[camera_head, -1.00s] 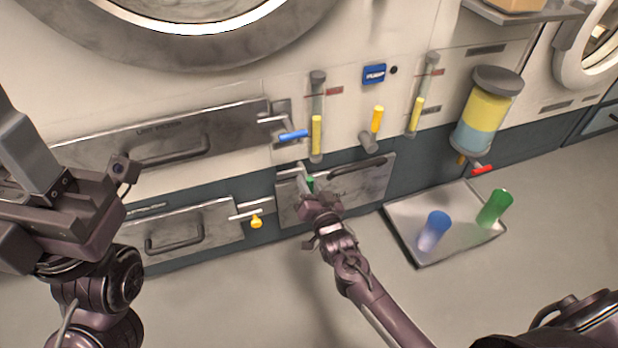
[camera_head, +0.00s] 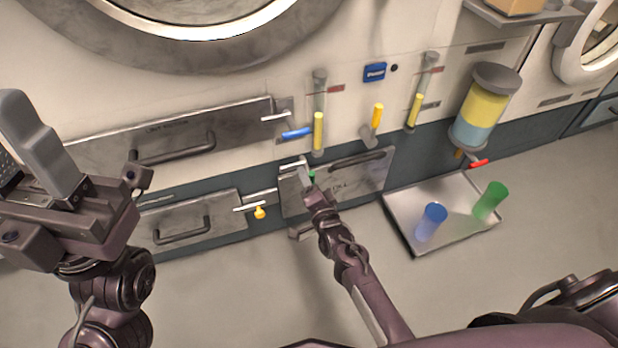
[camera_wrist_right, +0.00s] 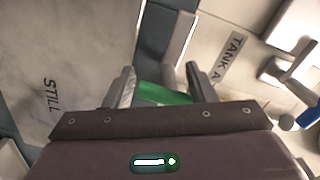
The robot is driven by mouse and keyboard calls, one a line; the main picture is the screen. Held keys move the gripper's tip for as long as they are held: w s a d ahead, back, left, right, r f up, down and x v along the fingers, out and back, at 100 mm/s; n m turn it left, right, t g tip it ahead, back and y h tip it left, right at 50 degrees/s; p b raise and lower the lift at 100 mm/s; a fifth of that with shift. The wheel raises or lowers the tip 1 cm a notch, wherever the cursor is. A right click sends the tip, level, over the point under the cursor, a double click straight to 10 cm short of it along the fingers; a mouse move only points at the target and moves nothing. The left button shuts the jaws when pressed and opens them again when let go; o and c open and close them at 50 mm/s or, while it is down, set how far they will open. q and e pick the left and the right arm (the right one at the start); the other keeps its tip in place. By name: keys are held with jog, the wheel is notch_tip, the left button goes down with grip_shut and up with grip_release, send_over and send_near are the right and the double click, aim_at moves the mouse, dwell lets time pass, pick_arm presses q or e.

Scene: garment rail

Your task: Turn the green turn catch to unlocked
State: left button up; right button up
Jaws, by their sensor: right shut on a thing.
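The green turn catch (camera_head: 312,177) is at the upper left corner of the grey panel (camera_head: 350,185) low on the machine front. Only a small part of its green handle shows in the head view. In the right wrist view the green handle (camera_wrist_right: 165,94) lies between the two fingers. My right gripper (camera_head: 316,190) is at the catch and shut on its green handle. The catch's metal part is partly hidden. My left gripper (camera_head: 40,150) is raised at the left edge, away from the panel; its finger opening is not clear.
A blue-handled catch (camera_head: 297,133) is above and a yellow-handled catch (camera_head: 259,212) is to the left, close to my right gripper. A tray (camera_head: 408,228) with a blue cup (camera_head: 432,221) and a green cup (camera_head: 490,200) lies on the floor at right.

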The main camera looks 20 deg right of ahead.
jog(key=shift+w+d+r+h, duration=0.3)
jog(key=shift+d+r, duration=0.3)
jog(key=shift+r, duration=0.2)
jog(key=o, duration=1.1)
jog(key=shift+o, duration=1.1)
jog(key=shift+d+r, duration=0.1)
jog(key=shift+r, duration=0.05)
jog(key=shift+o, duration=1.3)
jog(key=shift+s, duration=0.15)
jog(key=shift+o, duration=0.2)
jog(key=shift+f, duration=0.3)
